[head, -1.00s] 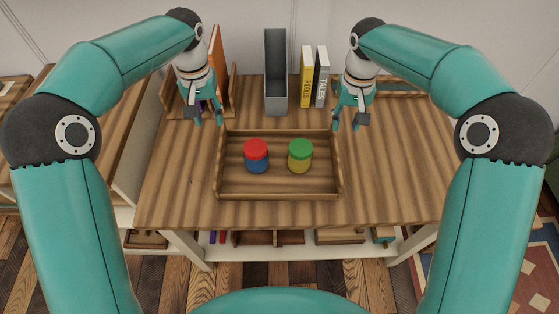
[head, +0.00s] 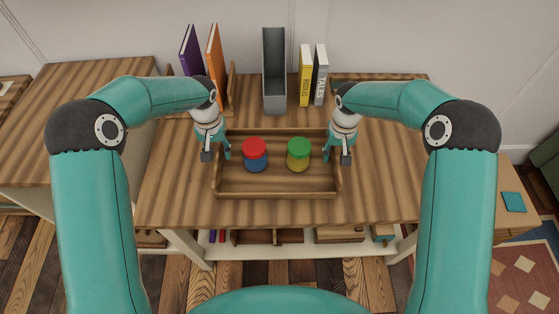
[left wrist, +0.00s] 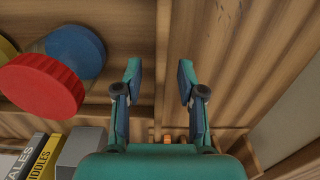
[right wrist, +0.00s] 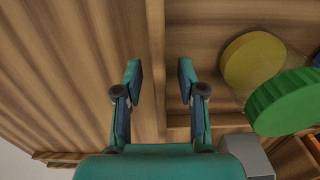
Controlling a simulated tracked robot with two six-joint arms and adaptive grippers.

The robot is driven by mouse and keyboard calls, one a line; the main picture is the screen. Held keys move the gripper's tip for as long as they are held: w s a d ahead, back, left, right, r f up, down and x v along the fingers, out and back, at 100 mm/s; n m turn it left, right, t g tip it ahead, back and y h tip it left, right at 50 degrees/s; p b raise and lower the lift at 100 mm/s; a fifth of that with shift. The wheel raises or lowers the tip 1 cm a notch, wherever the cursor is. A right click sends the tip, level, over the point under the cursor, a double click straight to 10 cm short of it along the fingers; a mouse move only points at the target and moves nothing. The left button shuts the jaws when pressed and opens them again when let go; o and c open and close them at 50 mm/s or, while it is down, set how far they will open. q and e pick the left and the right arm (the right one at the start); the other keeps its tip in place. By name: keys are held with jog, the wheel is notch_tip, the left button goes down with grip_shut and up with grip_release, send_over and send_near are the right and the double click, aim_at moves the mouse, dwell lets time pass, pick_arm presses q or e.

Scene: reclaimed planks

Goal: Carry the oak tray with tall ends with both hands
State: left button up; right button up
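The oak tray (head: 277,194) with tall ends lies on the wooden table. It holds a jar with a red lid (head: 255,148) and blue body, and a jar with a green lid (head: 299,147) and yellow body. My left gripper (head: 217,158) is open at the tray's left end; in the left wrist view its fingers (left wrist: 160,80) stand either side of the end wall's edge. My right gripper (head: 337,160) is open at the right end; in the right wrist view its fingers (right wrist: 160,80) also straddle the end wall. Whether the fingers touch the walls is not clear.
Behind the tray stand a grey file holder (head: 274,75), a yellow book (head: 305,76) and a grey book (head: 320,76). Orange (head: 215,60) and purple (head: 191,48) books stand at back left. The table (head: 390,180) is clear to the right and in front.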

pick_arm(q)
jog(key=shift+f, duration=0.85)
pick_arm(e)
jog(key=shift+f, duration=0.9)
pick_arm(q)
grip_shut()
pick_arm(e)
grip_shut()
pick_arm(q)
jog(key=shift+r, duration=0.1)
pick_arm(e)
jog(key=shift+r, duration=0.1)
